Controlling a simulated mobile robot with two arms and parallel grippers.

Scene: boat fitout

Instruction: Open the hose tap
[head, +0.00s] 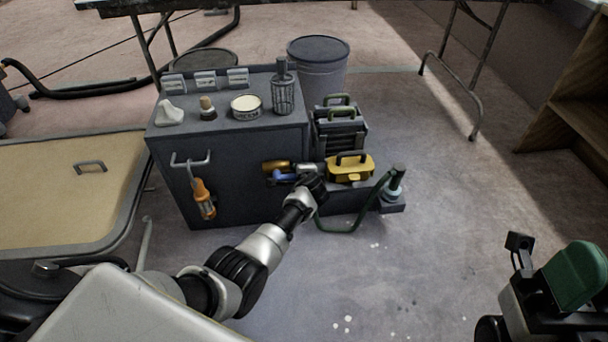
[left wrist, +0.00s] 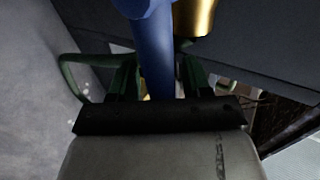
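The hose tap (head: 274,167) is a brass body on the front of the dark grey cabinet, with a blue lever (head: 284,177) just below it. My left gripper (head: 302,181) is at the lever from the right. In the left wrist view the blue lever (left wrist: 155,62) runs between the two dark green fingers (left wrist: 158,78), which lie close along both its sides. The brass body (left wrist: 195,17) is at the top of that view. My right gripper (head: 518,250) is at the lower right, far from the tap; its fingers are not clear.
An orange-handled tool (head: 204,198) hangs on the cabinet (head: 240,205). A yellow box (head: 350,170) sits right of my left gripper, near a green hose (head: 355,222) and a post (head: 396,183). Cans and small items stand on the cabinet top.

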